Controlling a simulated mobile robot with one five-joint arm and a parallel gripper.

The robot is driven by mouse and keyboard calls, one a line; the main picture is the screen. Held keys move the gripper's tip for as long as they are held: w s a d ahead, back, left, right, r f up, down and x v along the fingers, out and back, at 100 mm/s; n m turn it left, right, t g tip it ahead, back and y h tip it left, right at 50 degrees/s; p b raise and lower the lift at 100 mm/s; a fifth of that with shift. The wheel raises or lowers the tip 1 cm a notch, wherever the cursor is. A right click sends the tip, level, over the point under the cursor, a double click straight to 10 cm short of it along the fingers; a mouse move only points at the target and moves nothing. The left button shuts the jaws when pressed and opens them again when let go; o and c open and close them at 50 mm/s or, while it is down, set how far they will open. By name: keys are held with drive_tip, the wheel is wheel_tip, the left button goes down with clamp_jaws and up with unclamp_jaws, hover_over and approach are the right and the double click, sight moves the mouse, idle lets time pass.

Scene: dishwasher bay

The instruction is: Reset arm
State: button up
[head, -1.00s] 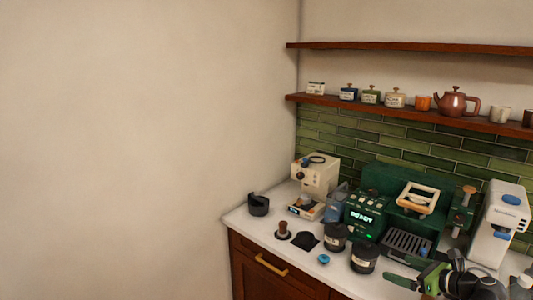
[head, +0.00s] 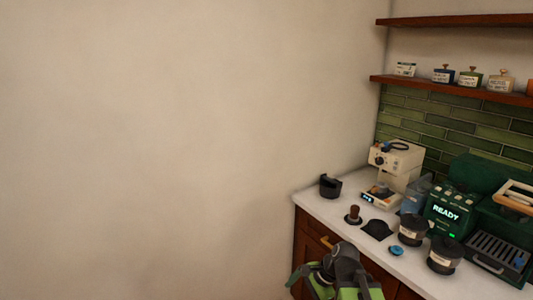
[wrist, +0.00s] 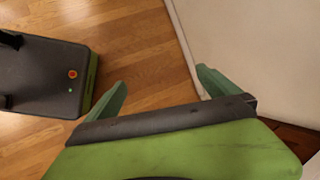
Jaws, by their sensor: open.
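My gripper (head: 297,281) is at the bottom of the head view, in front of the wooden cabinet and below the counter edge. Its green fingers also show in the wrist view (wrist: 162,80), spread apart with nothing between them. Beneath them are wood floor and the foot of a wall. My own black and green base shows at the left of the wrist view. In the head view, part of the gripper is hidden by my wrist and cut off by the frame edge.
The white counter (head: 318,203) holds a black cup-like holder (head: 330,187), a tamper (head: 353,214), black canisters (head: 445,256) and a green machine reading READY (head: 448,213). A cream machine (head: 396,165) stands behind. The pale wall (head: 170,140) is bare at left.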

drive_tip(key=s+d+f+n+g+h, duration=0.1)
drive_tip(key=s+d+f+n+h, duration=0.2)
drive_tip(key=n, duration=0.9)
drive_tip(key=d+h, duration=0.2)
drive_tip(key=d, duration=0.1)
drive_tip(key=shift+s+f+n, duration=0.2)
drive_tip(key=shift+f+n, duration=0.05)
drive_tip(key=shift+n, duration=0.15)
